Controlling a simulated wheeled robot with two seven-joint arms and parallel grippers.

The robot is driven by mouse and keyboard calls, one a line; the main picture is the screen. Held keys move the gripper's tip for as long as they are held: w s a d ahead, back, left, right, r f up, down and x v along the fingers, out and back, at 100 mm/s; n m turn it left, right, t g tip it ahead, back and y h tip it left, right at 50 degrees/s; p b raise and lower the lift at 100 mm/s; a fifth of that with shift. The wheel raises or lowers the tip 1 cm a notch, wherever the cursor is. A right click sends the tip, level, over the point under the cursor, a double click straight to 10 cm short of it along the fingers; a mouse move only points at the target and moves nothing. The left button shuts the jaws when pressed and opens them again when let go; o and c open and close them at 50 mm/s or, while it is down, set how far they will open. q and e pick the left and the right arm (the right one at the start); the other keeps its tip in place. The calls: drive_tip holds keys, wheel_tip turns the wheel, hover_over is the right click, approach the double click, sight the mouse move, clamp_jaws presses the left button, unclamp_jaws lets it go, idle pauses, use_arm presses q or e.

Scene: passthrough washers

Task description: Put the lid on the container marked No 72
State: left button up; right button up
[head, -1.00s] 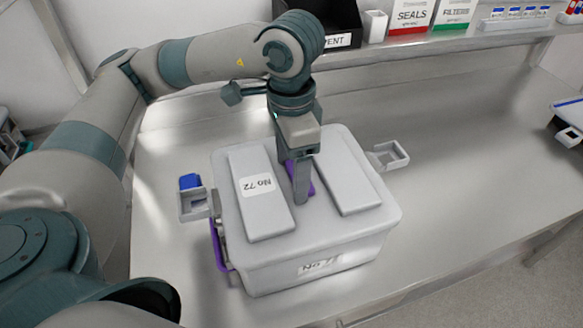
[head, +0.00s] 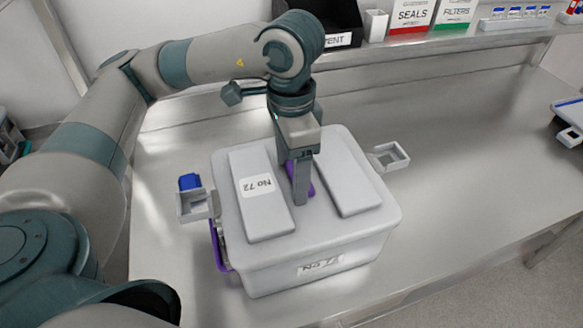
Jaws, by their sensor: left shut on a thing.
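A light grey container (head: 330,268) with an upside-down No 72 label on its front wall stands on the steel bench. A light grey lid (head: 275,166) with two raised panels and a No 72 label lies over its top, and its near edge meets the container's walls. My left gripper (head: 300,190) points down at the middle of the lid, shut on the purple lid handle (head: 311,182) between the panels. The handle is partly hidden by the fingers. The lid's far edge is partly hidden by my arm. My right gripper is not in view.
Grey side brackets stick out left (head: 197,205) and right (head: 390,156) of the container; a blue piece (head: 189,182) shows at the left one. A purple part (head: 219,248) shows low on the left side. A shelf with bins runs behind. The bench (head: 470,170) is clear to the right.

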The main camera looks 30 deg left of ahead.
use_arm(q)
drive_tip(key=shift+f, duration=0.1)
idle(0.3)
drive_tip(key=shift+s+a+f+b, duration=0.1)
drive_tip(key=shift+a+f+b, duration=0.5)
drive_tip(key=shift+b, duration=0.35)
drive_tip(key=o, duration=2)
drive_tip(key=shift+d, duration=0.1)
drive_tip(key=shift+r, duration=0.15)
drive_tip(key=shift+d+r+p, duration=0.15)
drive_tip(key=shift+r+p, duration=0.1)
drive_tip(key=shift+r, duration=0.7)
drive_tip(key=shift+d+r+p, duration=0.2)
drive_tip(key=shift+r+p, duration=0.1)
drive_tip(key=shift+r, duration=0.6)
drive_tip(key=shift+d+r+p, duration=0.15)
drive_tip(key=shift+r+p, duration=0.1)
drive_tip(key=shift+r, duration=0.7)
drive_tip(key=shift+r+p, duration=0.3)
drive_tip(key=shift+r, duration=0.55)
